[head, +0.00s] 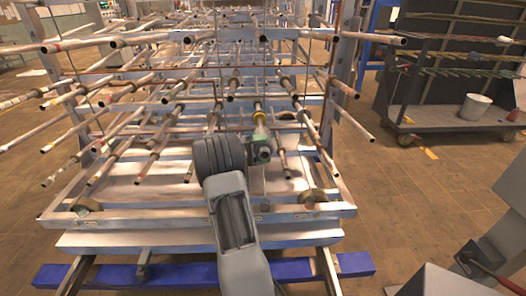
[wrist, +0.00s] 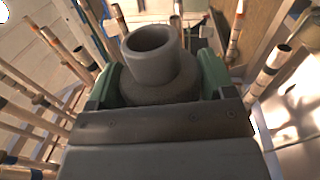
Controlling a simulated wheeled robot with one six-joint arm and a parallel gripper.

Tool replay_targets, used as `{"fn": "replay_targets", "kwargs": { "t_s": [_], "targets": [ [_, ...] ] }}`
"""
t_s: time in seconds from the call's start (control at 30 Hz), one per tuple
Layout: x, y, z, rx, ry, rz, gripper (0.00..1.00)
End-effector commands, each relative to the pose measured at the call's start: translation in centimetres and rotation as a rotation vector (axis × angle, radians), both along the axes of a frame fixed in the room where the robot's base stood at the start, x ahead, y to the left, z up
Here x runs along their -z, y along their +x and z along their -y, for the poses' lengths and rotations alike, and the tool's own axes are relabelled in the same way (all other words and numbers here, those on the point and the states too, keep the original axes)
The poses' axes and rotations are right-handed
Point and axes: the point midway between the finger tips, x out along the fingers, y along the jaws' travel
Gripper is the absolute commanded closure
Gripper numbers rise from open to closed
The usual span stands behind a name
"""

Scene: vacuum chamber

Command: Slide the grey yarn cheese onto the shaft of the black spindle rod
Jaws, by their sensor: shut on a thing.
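My gripper (head: 258,148) is at the front middle of the rack in the head view. In the wrist view my gripper (wrist: 160,84) has its green fingers closed on both sides of the grey yarn cheese (wrist: 160,88). The cheese has a wide rough body and a narrower hollow tube, its open end facing the wrist camera. In the head view the cheese (head: 264,154) is small and partly hidden by my gripper. Several dark-tipped rods surround it; I cannot tell which is the black spindle rod. No rod shows inside the tube's open mouth.
A metal rack (head: 200,214) full of pale rods with dark ends and brown rings fills the middle. Rods stand close around my gripper on both sides. A dark trolley (head: 450,122) with a white bucket (head: 474,106) stands at the right.

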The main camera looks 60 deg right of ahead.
Motion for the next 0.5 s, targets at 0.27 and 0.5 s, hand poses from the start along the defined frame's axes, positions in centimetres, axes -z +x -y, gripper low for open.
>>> {"fn": "replay_targets", "kwargs": {
  "t_s": [0.27,0.5],
  "targets": [
    [-0.04,0.02,0.02,0.0,-0.001,0.0,0.69],
    [0.09,0.34,0.47,0.0,-0.001,0.0,0.69]
  ]
}}
